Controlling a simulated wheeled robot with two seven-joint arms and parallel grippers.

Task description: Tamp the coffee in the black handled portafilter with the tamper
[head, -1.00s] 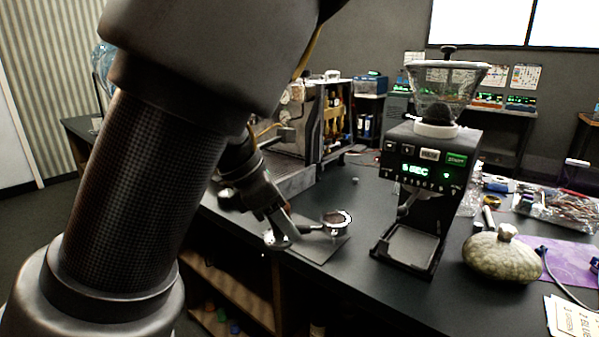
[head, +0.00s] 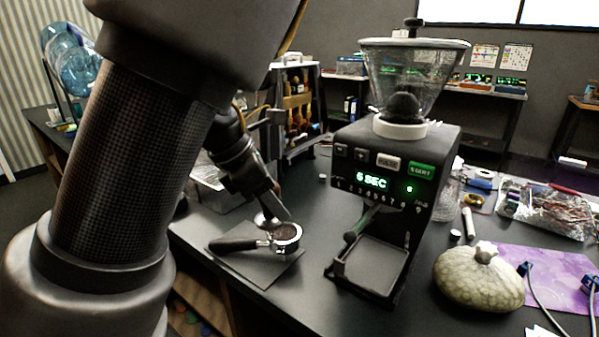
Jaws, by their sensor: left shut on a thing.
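The portafilter (head: 286,237) lies on a dark mat (head: 262,273) near the front edge of the counter. Its black handle (head: 233,244) points left, and dark coffee shows in its metal basket. My left gripper (head: 269,203) comes down from the upper left, just beyond and left of the basket. It is shut on the tamper (head: 265,220), whose silvery metal base shows by the basket's left rim. The gripper hides most of the tamper. I cannot tell whether the tamper touches the rim. My right gripper is not in view.
A black grinder (head: 390,185) with a clear hopper stands right of the mat. A round mottled greenish object (head: 480,277) sits farther right by a purple mat (head: 550,270). A rack of bottles (head: 297,105) stands behind. Counter between mat and grinder is clear.

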